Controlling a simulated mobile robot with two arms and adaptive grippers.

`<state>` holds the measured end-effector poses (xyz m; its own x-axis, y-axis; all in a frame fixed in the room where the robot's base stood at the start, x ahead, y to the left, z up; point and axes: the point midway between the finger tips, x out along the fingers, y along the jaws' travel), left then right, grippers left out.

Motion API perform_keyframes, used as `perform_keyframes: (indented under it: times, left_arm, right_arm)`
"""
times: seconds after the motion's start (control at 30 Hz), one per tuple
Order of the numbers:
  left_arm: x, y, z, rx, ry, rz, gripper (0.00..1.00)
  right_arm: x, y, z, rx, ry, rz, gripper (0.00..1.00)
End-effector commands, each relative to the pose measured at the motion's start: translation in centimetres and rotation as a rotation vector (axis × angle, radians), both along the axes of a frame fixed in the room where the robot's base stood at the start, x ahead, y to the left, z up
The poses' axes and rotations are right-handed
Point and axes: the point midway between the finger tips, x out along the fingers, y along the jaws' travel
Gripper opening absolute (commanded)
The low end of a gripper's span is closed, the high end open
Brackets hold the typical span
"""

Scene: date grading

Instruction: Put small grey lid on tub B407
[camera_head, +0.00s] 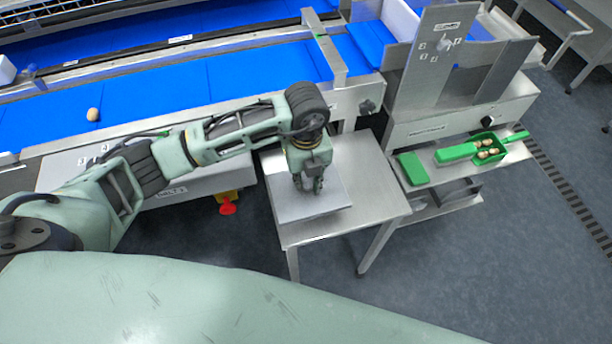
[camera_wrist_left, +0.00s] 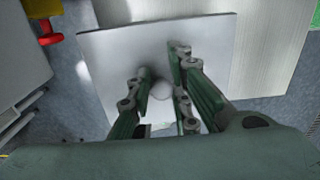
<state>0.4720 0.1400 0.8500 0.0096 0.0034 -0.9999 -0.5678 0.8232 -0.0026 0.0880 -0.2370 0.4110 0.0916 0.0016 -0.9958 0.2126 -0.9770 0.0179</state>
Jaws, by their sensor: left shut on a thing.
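A square light grey lid (camera_head: 328,192) shows below my left gripper, over the small steel table. In the left wrist view the grey lid (camera_wrist_left: 112,75) has a round knob (camera_wrist_left: 161,91) at its middle. My left gripper (camera_head: 308,187) points down and is shut on this knob, with its fingers on both sides in the wrist view (camera_wrist_left: 160,88). I cannot tell whether the lid rests on the table or is a little above it. No tub marked B407 can be made out. My right gripper is not in view.
The steel table (camera_head: 375,190) is bare right of the lid. A blue conveyor (camera_head: 220,75) with a brown date (camera_head: 93,114) runs behind. A red knob (camera_head: 227,208) hangs left.

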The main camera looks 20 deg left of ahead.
Motion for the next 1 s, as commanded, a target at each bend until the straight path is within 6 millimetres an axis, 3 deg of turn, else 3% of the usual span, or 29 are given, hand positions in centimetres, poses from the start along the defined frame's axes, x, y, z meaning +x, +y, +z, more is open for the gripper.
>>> perform_keyframes:
  times: [0.87, 0.9, 1.0]
  left_arm:
    - [0.00, 0.01, -1.14, 0.000, 0.000, 0.000, 0.00]
    - [0.00, 0.01, -1.11, 0.000, 0.000, 0.000, 0.20]
    - [0.00, 0.01, -1.09, 0.000, 0.000, 0.000, 0.29]
  right_arm:
    - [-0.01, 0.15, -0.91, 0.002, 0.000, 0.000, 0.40]
    - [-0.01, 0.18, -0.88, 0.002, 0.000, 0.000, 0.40]
    - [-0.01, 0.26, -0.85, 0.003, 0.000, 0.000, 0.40]
